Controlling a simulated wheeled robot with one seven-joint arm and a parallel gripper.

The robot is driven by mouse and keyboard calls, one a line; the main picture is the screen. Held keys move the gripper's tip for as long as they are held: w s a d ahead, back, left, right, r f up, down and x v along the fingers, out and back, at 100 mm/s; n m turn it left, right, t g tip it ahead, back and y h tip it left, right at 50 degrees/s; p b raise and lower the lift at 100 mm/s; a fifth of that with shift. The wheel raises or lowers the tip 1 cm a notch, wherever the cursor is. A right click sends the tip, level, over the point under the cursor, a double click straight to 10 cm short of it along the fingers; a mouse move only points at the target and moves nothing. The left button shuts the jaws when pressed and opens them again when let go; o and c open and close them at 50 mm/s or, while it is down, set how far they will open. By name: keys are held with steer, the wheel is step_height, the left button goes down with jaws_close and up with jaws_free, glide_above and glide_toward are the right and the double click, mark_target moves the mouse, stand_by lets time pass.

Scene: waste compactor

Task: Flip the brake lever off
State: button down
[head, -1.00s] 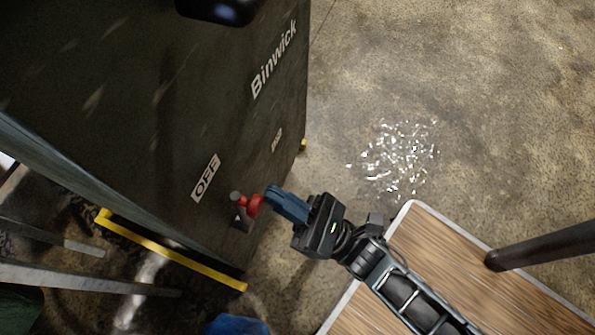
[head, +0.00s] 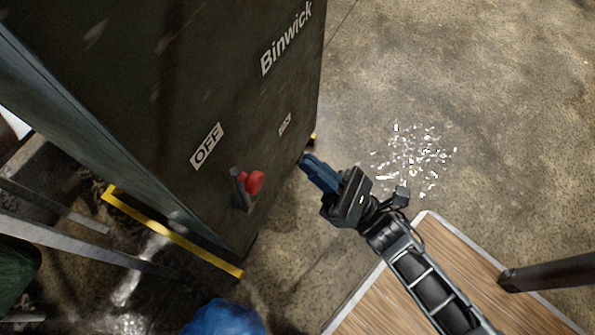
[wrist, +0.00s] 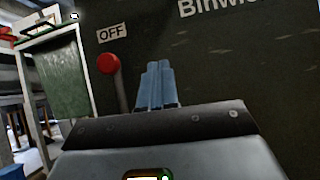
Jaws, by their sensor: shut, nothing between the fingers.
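The brake lever (head: 253,182) has a red knob and a grey shaft on the dark side panel of the compactor (head: 120,100). It stands just below the white OFF label (head: 207,147). In the wrist view the red knob (wrist: 108,64) is up beside and below the OFF label (wrist: 112,33), with its shaft running down. My gripper (head: 308,162) has blue fingers, shut and empty. It is to the right of the lever, apart from it, near the panel's right edge. In the wrist view the fingers (wrist: 157,85) are right of the lever.
A second small label (head: 285,125) is on the panel, right of the lever. A yellow edge strip (head: 170,232) runs along the compactor's base. A blue bag (head: 225,318) lies at the bottom. A wooden-topped surface (head: 400,295) is at lower right. Open floor (head: 450,80) lies right.

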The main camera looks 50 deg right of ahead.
steer(key=s+d+f, duration=0.2)
steer(key=s+d, duration=0.2)
steer(key=shift+d, duration=0.4)
steer(key=shift+s, duration=0.1)
steer(key=s+a+r+n+g+h, duration=0.25)
steer(key=s+r+n+g, duration=0.3)
steer(key=n, duration=1.15)
steer(key=s+a+r+n+g+h, duration=0.2)
steer(key=s+r+n+g+h, duration=0.4)
steer(key=n, duration=1.1)
step_height(320, 180, up, 31)
steer(key=t+y+p, duration=0.2)
steer(key=p, duration=3.1)
steer(key=shift+s, duration=0.3)
